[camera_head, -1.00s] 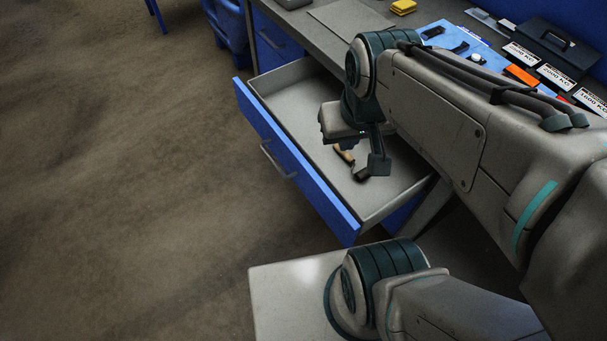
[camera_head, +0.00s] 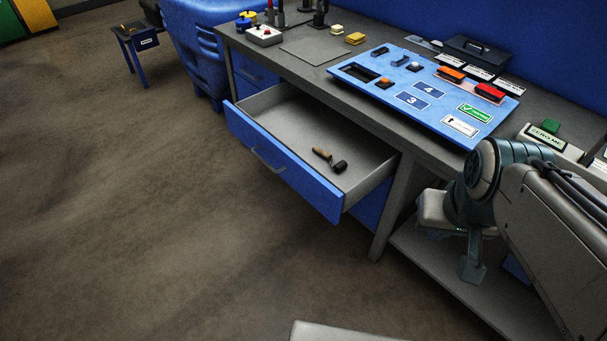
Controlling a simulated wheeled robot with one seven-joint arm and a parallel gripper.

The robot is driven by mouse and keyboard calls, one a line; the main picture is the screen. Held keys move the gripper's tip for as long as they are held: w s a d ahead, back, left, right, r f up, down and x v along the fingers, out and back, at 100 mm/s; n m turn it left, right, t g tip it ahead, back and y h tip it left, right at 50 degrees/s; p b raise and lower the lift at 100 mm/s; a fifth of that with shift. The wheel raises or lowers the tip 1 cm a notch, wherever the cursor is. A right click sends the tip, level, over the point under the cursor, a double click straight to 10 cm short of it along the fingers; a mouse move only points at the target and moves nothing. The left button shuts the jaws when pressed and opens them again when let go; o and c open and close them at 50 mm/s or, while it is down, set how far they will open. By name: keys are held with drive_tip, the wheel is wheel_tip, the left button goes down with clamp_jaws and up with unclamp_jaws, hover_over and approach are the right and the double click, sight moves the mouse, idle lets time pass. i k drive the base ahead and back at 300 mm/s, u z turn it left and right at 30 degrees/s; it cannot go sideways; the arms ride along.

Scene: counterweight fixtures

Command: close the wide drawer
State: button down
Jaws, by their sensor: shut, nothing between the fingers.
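The wide drawer (camera_head: 283,163) has a blue front with a grey handle (camera_head: 268,162) and is pulled out from under the grey workbench. A small tool with a wooden handle and dark head (camera_head: 331,160) lies inside it. My gripper (camera_head: 472,268) is at the right, in front of the bench's lower shelf. It is apart from the drawer and touches nothing that I can see. Its fingers are partly hidden by the wrist and look closed.
A blue panel (camera_head: 456,126) with blocks and labels lies on the bench top. A bench leg (camera_head: 391,215) and lower shelf (camera_head: 431,254) stand between drawer and arm. A blue bin (camera_head: 196,50) stands beyond the drawer. The floor (camera_head: 150,220) before the drawer is clear.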

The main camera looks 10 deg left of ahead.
sight(281, 124)
drive_tip(key=u, duration=0.7)
drive_tip(key=i, duration=0.9)
drive_tip(key=u, duration=0.45)
